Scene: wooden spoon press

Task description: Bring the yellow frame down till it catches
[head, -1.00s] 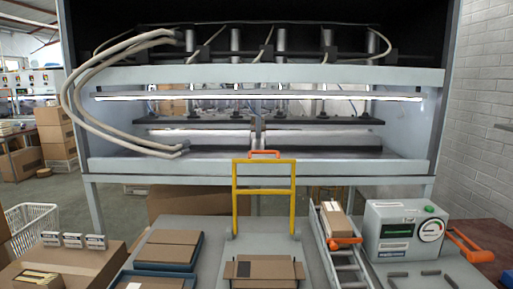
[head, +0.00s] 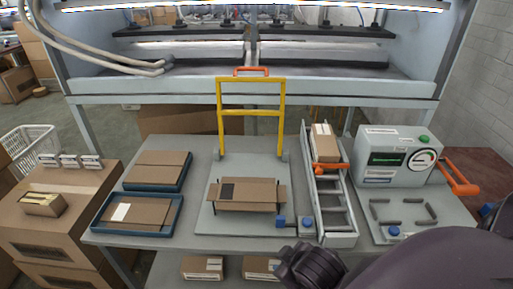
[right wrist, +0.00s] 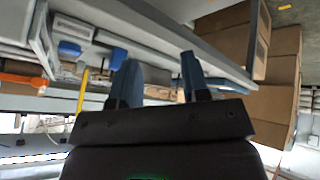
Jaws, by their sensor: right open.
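The yellow frame (head: 250,116) stands upright at the back of a grey base plate (head: 215,222) on the table. It has an orange handle (head: 251,71) on its top bar. An open cardboard box (head: 247,194) lies on the plate in front of the frame. In the right wrist view the yellow frame (right wrist: 82,92) shows as a thin bar at left. My right gripper (right wrist: 160,75) is open and empty there, apart from the frame. In the head view a dark part of my right arm enters at the bottom right. My left gripper is not in view.
Right of the plate is a roller chute (head: 333,215) with a box (head: 324,142) and orange lever. Further right stands a grey device (head: 393,155) with a dial and an orange handle (head: 460,180). Blue trays (head: 108,225) with cardboard lie left. A large press spans the back.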

